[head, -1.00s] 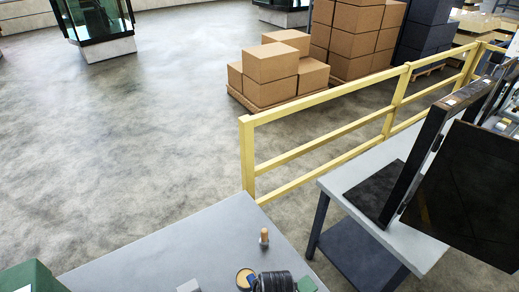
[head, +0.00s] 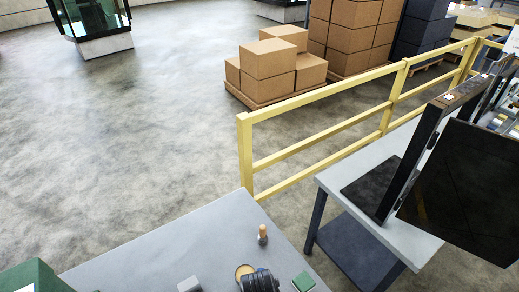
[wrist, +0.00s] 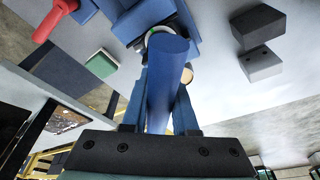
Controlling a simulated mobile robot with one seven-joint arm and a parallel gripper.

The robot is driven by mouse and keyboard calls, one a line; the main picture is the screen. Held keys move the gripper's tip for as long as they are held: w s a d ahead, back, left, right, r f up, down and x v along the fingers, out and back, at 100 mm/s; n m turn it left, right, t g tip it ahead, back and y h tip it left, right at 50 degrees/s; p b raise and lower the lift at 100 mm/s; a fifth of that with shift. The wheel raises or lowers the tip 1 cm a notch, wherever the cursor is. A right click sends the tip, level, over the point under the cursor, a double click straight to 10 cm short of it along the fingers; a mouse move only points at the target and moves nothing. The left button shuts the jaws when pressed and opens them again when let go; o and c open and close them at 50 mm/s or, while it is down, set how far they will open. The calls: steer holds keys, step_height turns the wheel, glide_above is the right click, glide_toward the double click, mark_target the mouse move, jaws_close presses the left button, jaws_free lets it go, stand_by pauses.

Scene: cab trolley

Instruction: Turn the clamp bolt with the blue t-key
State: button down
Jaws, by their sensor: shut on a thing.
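In the wrist view my gripper (wrist: 158,118) is shut on the blue t-key (wrist: 167,75), a thick blue bar seen nearly end-on between the two fingers. Behind its far end are blue parts (wrist: 130,18) and part of a pale ring; I cannot tell whether they belong to the key or the clamp. The clamp bolt cannot be made out, and the key and fingers cover the middle of this view. A red rod-like handle (wrist: 55,20) shows at the upper left. My gripper and the key are not clearly visible in the head view.
The grey tabletop (head: 170,245) holds a grey block (head: 189,285), a tan disc (head: 243,271), a dark ribbed thing (head: 260,281), a green block (head: 304,282) and a wooden-handled peg (head: 262,234). A yellow railing (head: 320,92) and another table (head: 395,238) stand right.

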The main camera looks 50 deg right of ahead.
steer(key=m, duration=0.3)
steer(key=shift+d+m+g+h, duration=0.1)
steer(key=shift+m+g+h, duration=0.2)
steer(key=shift+g, duration=0.1)
steer(key=m+g, duration=0.1)
steer(key=m, duration=0.3)
steer(key=shift+s+b, duration=0.1)
steer(key=shift+b, duration=0.3)
steer(key=shift+s+m, duration=0.1)
steer(key=shift+m, duration=0.4)
steer(key=shift+g, duration=0.3)
steer(key=m+g+b, duration=0.1)
steer(key=m, duration=0.4)
steer(key=shift+s+b, duration=0.1)
steer(key=shift+b, duration=0.3)
steer(key=shift+r, duration=0.2)
